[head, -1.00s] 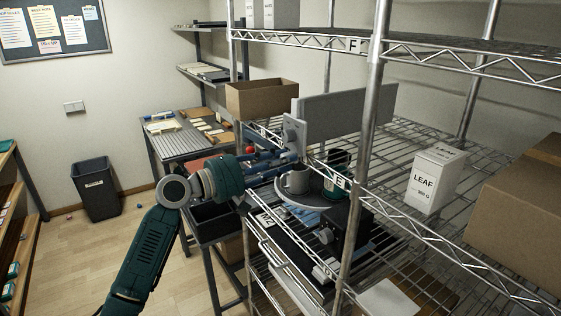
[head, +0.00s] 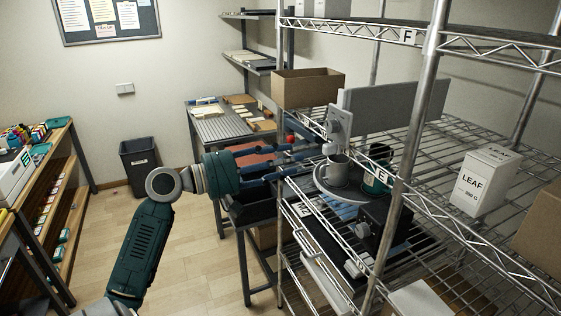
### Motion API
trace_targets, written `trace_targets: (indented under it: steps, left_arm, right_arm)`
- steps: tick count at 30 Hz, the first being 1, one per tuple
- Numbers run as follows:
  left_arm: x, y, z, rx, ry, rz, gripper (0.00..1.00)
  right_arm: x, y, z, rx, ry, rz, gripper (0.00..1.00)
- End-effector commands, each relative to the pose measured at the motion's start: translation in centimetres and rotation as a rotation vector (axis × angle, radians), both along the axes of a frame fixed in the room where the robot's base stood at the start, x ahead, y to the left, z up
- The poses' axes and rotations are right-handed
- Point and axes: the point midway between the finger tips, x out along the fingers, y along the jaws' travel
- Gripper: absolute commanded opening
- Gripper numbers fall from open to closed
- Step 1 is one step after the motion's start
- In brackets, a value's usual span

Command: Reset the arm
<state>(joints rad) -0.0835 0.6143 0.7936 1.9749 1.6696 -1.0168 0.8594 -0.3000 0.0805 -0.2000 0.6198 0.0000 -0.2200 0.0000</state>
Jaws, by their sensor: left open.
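My left gripper (head: 299,161) reaches in from the left. Its blue fingers are spread apart, with nothing seen between them, and point right toward the mug. A grey mug (head: 334,171) stands upright on a round grey plate (head: 345,198) of the machine on the shelf. The fingertips end just left of the mug and look clear of it. A grey upright part (head: 340,126) of the machine rises behind the mug. A dark green cup or can (head: 376,183) stands to its right, partly hidden by a shelf post. My right gripper is not in view.
The wire rack's post (head: 405,150) stands close right of the machine. A LEAF box (head: 485,181) and a cardboard box (head: 540,228) are on the rack. An open carton (head: 307,88) sits behind the gripper. Open floor (head: 195,245) lies left, with a black bin (head: 139,165).

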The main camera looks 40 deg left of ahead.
Motion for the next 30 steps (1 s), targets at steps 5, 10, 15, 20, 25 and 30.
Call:
trace_targets:
  steps: [5,10,15,20,25,30]
  left_arm:
    - [-1.2,0.4,0.0,0.001,0.001,-0.001,0.41]
    - [-1.3,0.5,0.0,0.002,-0.001,-0.001,0.41]
    - [-1.3,0.5,0.0,0.001,0.000,-0.001,0.41]
    - [-1.3,0.5,0.0,0.001,0.000,-0.001,0.41]
    - [-0.8,1.0,-1.3,0.000,0.016,0.016,0.41]
    - [1.5,3.8,-9.5,0.020,0.117,0.110,0.41]
  right_arm:
    - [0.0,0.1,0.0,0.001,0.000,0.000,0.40]
    - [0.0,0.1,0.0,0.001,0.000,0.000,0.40]
    - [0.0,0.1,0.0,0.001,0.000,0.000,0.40]
    - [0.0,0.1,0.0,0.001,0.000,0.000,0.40]
    - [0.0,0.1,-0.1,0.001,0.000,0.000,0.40]
    - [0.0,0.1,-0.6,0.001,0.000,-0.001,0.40]
